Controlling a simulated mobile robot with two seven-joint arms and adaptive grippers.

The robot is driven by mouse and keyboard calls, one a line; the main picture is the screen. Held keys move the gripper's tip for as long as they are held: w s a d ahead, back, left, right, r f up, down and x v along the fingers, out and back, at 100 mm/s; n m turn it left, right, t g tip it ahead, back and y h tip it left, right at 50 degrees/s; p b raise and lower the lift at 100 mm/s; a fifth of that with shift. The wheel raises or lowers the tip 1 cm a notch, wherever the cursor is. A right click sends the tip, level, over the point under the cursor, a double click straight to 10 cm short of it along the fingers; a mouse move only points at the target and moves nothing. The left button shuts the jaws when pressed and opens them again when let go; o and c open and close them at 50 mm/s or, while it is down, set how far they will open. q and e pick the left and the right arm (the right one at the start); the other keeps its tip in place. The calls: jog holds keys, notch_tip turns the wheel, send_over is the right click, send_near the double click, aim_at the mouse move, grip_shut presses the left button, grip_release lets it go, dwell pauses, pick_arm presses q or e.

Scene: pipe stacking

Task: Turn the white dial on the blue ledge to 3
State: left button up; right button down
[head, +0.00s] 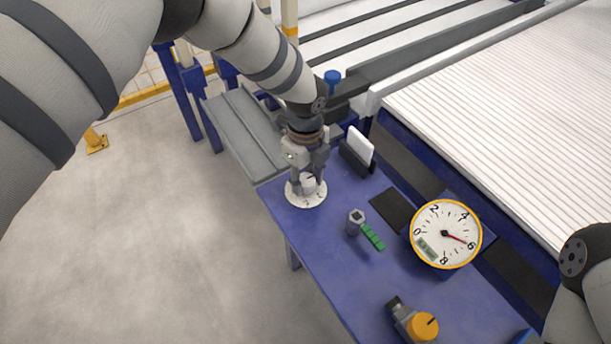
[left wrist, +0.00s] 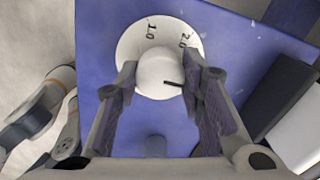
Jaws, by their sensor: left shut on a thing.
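The white dial is a round plate (head: 303,200) with a white knob (head: 308,187) on it, at the far left corner of the blue ledge (head: 290,219). My left gripper (head: 309,181) comes down from above and is shut on the knob. In the left wrist view the fingers (left wrist: 158,80) press on both sides of the knob (left wrist: 155,70). A black pointer line on the knob points right, towards a finger. The plate marks 1.0 and 2.0 show above the knob; the rest of the scale is hidden. My right gripper is out of view.
A round gauge (head: 430,220) with a yellow rim has its red needle near 6. A grey hex-headed part (head: 355,220) with a green strip (head: 373,236), a yellow knob (head: 424,326) and a black holder with a white card (head: 360,145) are also on the ledge.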

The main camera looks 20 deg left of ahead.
aim_at(305, 179)
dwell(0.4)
pick_arm(q)
jog(key=o, duration=1.2)
jog(key=shift+c, duration=0.2)
jog(key=shift+r, duration=0.1)
notch_tip(305, 179, up, 12)
